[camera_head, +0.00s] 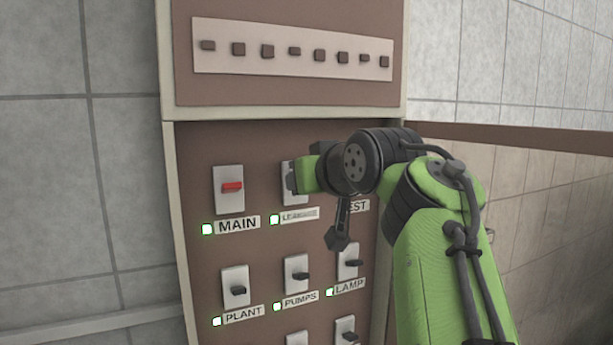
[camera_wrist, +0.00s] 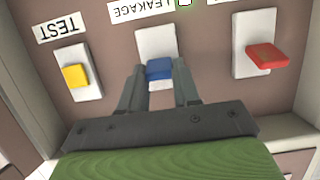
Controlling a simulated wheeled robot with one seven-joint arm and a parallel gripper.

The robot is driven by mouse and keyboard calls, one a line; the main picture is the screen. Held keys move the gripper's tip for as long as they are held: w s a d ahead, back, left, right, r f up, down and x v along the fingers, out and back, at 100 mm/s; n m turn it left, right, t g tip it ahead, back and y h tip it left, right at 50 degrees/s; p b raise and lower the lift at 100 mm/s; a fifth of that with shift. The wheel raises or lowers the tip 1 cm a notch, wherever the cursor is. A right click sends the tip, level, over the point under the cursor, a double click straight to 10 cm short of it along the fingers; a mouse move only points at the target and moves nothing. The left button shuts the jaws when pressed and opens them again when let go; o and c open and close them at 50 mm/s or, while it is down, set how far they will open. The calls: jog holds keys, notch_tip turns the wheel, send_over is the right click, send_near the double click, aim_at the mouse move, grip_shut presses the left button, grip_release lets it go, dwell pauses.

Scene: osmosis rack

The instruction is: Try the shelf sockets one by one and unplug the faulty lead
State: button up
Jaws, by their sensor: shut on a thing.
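My gripper (camera_head: 293,182) is at the LEAKAGE switch plate on the brown panel. In the wrist view, which is upside down, its two fingers (camera_wrist: 159,78) are shut on the blue switch lever (camera_wrist: 159,68) of LEAKAGE. The red MAIN switch (camera_head: 232,187) is left of it in the head view and also shows in the wrist view (camera_wrist: 267,56). The yellow TEST switch (camera_wrist: 75,75) is on the other side, hidden behind my arm in the head view. No shelf socket or lead can be made out.
Below are dark switches PLANT (camera_head: 237,289), PUMPS (camera_head: 298,275) and LAMP (camera_head: 350,262). Small green lights glow beside MAIN, LEAKAGE, PLANT, PUMPS and LAMP. A pale strip (camera_head: 220,64) with several brown blocks is above. Tiled walls (camera_head: 70,150) flank the cabinet.

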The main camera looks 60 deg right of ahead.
jog(key=shift+r+g, duration=0.25)
jog(key=shift+g, duration=0.05)
dwell(0.5)
jog(key=o, duration=1.1)
jog(key=shift+w, duration=0.1)
jog(key=shift+c, duration=0.2)
jog(key=shift+f, duration=0.1)
jog(key=v, duration=1.6)
jog(key=shift+d, duration=0.25)
jog(key=shift+b, duration=0.3)
